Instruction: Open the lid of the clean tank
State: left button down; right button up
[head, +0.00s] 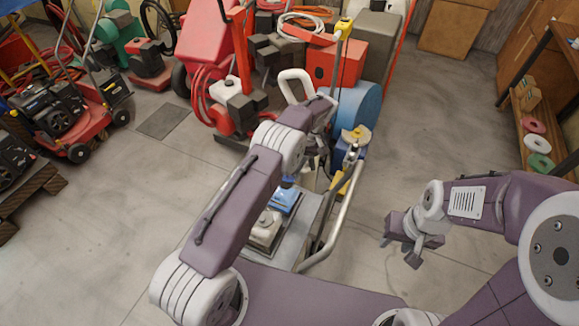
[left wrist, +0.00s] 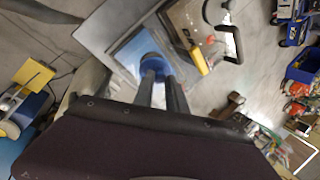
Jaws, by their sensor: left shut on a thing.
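The cleaning machine has a grey top (head: 308,212) with a blue lid (head: 284,203), partly hidden behind my left arm in the head view. In the left wrist view, a bluish panel with a round blue knob (left wrist: 152,62) lies at the fingertips. My left gripper (left wrist: 160,82) is shut on the blue knob; in the head view its fingers are mostly hidden by my arm. The lid looks down flat, though its edges are partly covered. My right gripper (head: 402,252) hangs over bare floor at the right, open and empty.
A beige-grey unit (head: 266,231) sits on the machine beside the blue lid. A curved metal handle rail (head: 345,215) runs along its right side. Red machines and a blue drum (head: 358,108) crowd behind.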

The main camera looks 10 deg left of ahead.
aim_at(292, 177)
pick_arm(q)
jog(key=shift+w, duration=0.1)
dwell(0.5)
jog(key=c, duration=1.3)
grip_release()
jog(key=shift+c, duration=0.2)
jog(key=shift+r, duration=0.2)
jog(key=r, duration=0.2)
jog(key=r+b, duration=0.1)
jog(key=r, duration=0.1)
jog(key=shift+d, duration=0.35)
jog(key=s+d+r+p, duration=0.3)
jog(key=d+r+p, duration=0.2)
jog(key=d, duration=0.5)
jog(key=shift+v, duration=0.8)
